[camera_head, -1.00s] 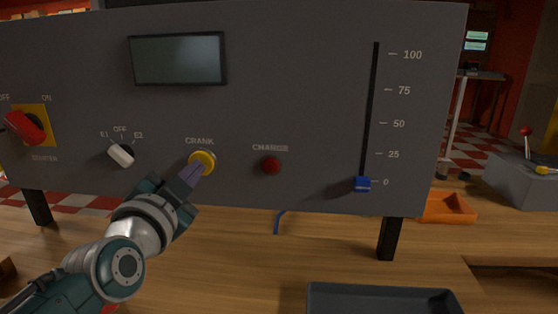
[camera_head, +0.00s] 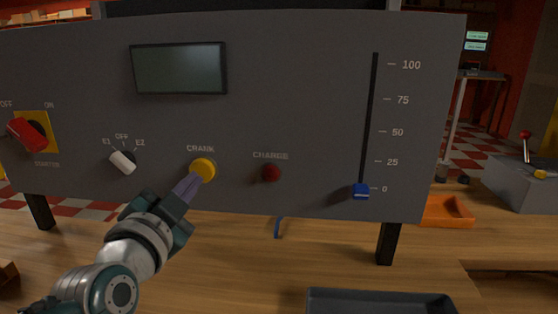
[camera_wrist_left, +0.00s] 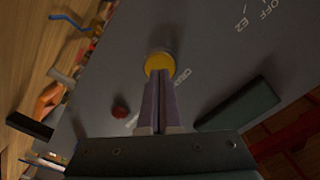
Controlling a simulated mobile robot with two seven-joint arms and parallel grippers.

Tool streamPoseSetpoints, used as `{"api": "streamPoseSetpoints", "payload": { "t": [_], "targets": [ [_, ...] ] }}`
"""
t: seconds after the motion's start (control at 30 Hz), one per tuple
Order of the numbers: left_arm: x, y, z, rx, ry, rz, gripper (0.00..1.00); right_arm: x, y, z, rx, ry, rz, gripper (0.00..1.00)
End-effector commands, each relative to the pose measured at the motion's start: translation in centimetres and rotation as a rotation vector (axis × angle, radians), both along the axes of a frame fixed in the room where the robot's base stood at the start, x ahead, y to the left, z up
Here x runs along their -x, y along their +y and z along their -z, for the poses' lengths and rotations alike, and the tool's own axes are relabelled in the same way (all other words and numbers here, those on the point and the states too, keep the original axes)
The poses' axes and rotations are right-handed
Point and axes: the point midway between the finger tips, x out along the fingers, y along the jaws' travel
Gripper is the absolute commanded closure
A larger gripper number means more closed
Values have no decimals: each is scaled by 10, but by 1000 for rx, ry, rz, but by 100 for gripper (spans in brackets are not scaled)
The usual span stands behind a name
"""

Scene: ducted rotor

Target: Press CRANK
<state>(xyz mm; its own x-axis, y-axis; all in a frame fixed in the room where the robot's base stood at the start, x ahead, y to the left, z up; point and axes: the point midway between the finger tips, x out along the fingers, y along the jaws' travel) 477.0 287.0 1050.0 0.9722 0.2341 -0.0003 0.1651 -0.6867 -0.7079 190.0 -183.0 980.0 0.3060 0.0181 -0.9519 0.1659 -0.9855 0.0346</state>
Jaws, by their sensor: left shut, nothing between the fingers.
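The CRANK button (camera_head: 203,169) is a round yellow button on the grey upright panel (camera_head: 310,110), below its white CRANK label. My left gripper (camera_head: 194,181) is shut and empty. Its fingertips point up at the button from the lower left and overlap its lower-left edge in the head view. In the left wrist view, the yellow button (camera_wrist_left: 160,64) is just beyond the closed fingertips (camera_wrist_left: 160,78). I cannot tell whether they touch. My right gripper is not in view.
A red CHARGE button (camera_head: 271,173) is right of CRANK, and a white E1/OFF/E2 selector (camera_head: 122,162) is left. A red starter switch (camera_head: 26,134), a dark display (camera_head: 179,67) and a blue slider (camera_head: 361,191) at 0 share the panel. A dark tray (camera_head: 380,299) lies in front.

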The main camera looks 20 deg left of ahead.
Motion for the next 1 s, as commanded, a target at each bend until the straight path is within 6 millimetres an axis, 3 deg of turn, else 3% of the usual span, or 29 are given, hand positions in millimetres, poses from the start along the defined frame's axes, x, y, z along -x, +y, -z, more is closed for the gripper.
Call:
{"api": "streamPoseSetpoints", "payload": {
  "t": [0.5, 1.0],
  "targets": [
    [44, -11, -2, 1, 2, 1, 100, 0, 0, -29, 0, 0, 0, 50],
    [49, -12, 0, 1, -1, 1, 100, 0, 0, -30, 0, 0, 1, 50]
  ]
}}
